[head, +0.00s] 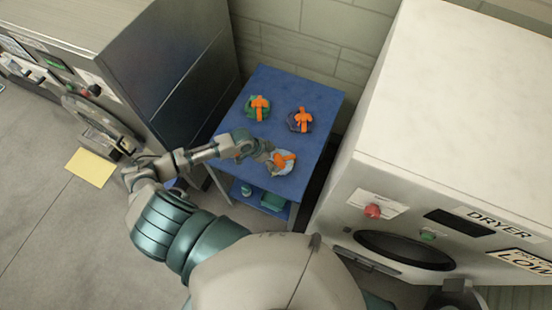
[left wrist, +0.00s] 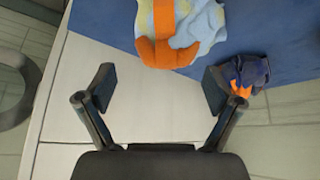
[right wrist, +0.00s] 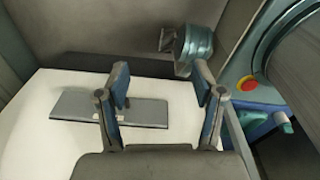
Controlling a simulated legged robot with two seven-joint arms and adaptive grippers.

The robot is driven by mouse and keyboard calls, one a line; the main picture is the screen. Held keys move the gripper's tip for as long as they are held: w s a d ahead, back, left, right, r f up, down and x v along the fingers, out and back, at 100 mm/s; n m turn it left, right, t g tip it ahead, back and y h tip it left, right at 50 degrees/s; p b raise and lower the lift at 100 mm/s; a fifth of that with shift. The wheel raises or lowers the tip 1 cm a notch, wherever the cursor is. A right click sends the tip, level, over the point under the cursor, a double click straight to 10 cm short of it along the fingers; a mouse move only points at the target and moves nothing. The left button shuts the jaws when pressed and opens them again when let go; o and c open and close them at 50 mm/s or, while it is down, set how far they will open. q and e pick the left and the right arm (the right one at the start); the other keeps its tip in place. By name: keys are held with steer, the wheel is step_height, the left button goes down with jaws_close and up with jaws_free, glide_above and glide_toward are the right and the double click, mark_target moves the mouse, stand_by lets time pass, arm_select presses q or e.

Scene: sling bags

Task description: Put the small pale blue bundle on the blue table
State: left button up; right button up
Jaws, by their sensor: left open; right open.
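The pale blue bundle (head: 287,169) with an orange strap lies on the blue table (head: 305,92), near its front edge. My left gripper (head: 262,152) is just left of it in the head view. In the left wrist view the pale blue bundle (left wrist: 207,28) lies beyond the fingertips, and the left gripper (left wrist: 158,88) is open with nothing between its fingers. My right gripper (right wrist: 162,88) is open and empty in the right wrist view. The head view does not clearly show the right gripper.
A green bundle (head: 251,113) and a dark purple bundle (head: 294,126), both with orange straps, lie farther back on the table. A white dryer (head: 440,120) stands close on the right, a dark-sided machine (head: 185,80) on the left. The table's back strip is clear.

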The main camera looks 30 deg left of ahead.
arm_select(q)
steer(key=v, duration=1)
steer(key=shift+a+r, duration=0.15)
steer(key=shift+a, duration=0.2)
arm_select(e)
steer(key=shift+a, duration=0.25)
